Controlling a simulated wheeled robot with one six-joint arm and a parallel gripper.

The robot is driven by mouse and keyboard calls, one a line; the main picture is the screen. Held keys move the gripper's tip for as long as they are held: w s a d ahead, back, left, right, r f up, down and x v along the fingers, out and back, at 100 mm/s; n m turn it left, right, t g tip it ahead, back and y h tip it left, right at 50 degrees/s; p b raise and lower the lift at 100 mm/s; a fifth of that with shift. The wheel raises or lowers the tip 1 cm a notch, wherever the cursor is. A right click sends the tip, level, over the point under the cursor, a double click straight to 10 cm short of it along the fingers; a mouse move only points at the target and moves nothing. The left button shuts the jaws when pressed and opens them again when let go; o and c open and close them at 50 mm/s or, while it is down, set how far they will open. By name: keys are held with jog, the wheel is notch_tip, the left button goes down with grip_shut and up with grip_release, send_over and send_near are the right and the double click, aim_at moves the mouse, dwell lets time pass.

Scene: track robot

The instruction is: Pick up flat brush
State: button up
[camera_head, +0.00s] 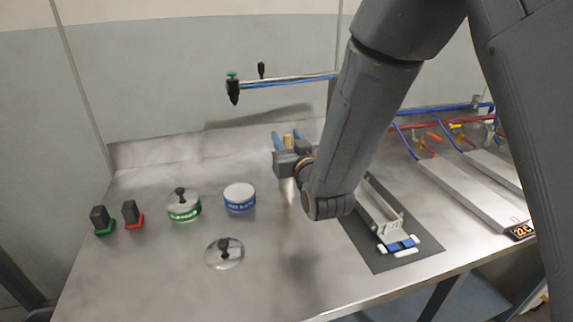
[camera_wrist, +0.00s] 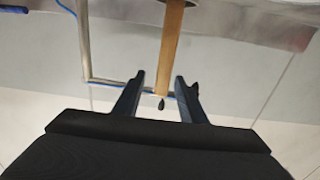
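The flat brush shows as a flat wooden strip (camera_wrist: 171,40) in the wrist view, running from the top edge down between my fingers. Its bristles are not clearly seen. In the head view a small piece of the wooden brush (camera_head: 288,141) shows between my fingertips, with the rest hidden behind my gripper. My gripper (camera_head: 288,134) is over the back middle of the table. In the wrist view my gripper (camera_wrist: 160,77) is open, one finger on each side of the wood, with a visible gap on both sides.
A clear lid with a black knob (camera_head: 224,257) lies in front. Two black-handled stamps (camera_head: 103,218) stand far left. A dark mat (camera_head: 405,255) with a metal holder lies right.

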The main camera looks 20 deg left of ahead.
jog(key=p+x, duration=0.1)
jog(key=x, duration=0.2)
jog(key=shift+w+a, duration=0.15)
jog(key=shift+a, duration=0.1)
grip_shut()
jog(key=shift+r, duration=0.1)
